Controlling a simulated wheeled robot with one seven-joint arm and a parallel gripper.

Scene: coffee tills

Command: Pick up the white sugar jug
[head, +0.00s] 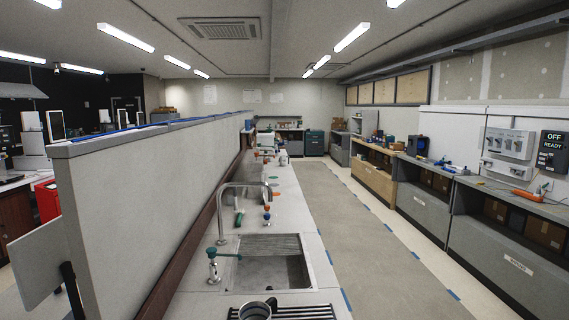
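I cannot pick out a white sugar jug for certain. A small whitish vessel (283,159) stands far down the long counter (290,200), too small to identify. A round dark-rimmed metal vessel (256,310) sits at the bottom edge on a slatted rack, partly cut off by the frame. My gripper is not in view.
A sink (270,270) with a tall curved tap (222,215) is set in the counter. A grey partition (150,165) runs along its left side. Small coloured fittings (267,212) stand beyond the sink. The aisle floor (370,240) at right is clear, with cabinets (510,255) beyond.

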